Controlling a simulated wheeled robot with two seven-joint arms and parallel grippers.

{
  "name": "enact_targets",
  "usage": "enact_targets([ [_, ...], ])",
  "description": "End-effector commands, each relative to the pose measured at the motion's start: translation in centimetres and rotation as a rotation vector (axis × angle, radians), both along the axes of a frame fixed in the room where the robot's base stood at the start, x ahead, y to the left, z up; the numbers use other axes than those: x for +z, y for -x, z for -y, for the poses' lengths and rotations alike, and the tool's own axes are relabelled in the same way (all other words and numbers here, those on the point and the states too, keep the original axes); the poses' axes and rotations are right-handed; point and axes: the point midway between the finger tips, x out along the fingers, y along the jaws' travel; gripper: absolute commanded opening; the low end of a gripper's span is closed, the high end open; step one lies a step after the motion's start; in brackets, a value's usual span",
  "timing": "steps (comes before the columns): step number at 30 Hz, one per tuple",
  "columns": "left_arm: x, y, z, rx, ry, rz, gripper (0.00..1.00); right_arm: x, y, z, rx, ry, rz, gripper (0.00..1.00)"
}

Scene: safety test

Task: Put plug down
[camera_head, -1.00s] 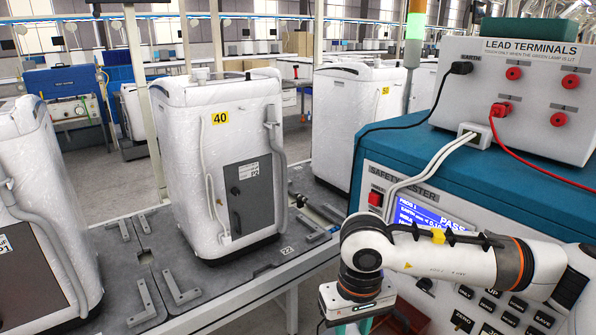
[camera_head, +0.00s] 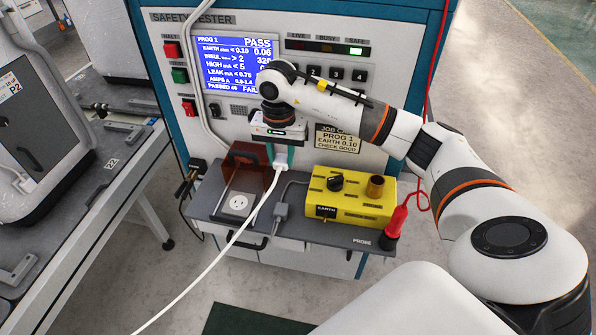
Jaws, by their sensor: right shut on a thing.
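The white plug (camera_head: 281,163) hangs from my right gripper (camera_head: 281,155), whose teal fingers are shut on it. It is above the grey shelf (camera_head: 218,228) on the front of the safety tester. A white cable (camera_head: 236,243) runs from the plug down to the lower left. A white socket (camera_head: 238,203) sits on the shelf, below and left of the plug, in front of a raised reddish-brown see-through cover (camera_head: 247,166). The plug is apart from the socket. My left gripper is not in view.
A yellow box (camera_head: 347,208) with a black knob fills the shelf's right part. A red probe (camera_head: 398,220) stands at the right end. The tester screen (camera_head: 237,62) reads PASS. A workbench (camera_head: 95,205) is at left.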

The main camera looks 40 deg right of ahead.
Motion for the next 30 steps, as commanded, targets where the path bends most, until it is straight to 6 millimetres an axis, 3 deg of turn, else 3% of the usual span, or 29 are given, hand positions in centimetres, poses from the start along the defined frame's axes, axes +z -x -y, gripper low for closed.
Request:
enact_targets([
  [9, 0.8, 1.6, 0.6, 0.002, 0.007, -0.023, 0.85, -5.3, 0.1, 0.3, -0.018, -0.001, -0.003, 0.0],
  [21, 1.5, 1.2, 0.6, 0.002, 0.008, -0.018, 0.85, -9.6, 0.0, 0.2, -0.017, -0.002, -0.003, 0.0],
  [30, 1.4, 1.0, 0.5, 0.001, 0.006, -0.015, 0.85, -10.2, 0.0, 0.3, -0.015, -0.001, 0.001, 0.0],
])
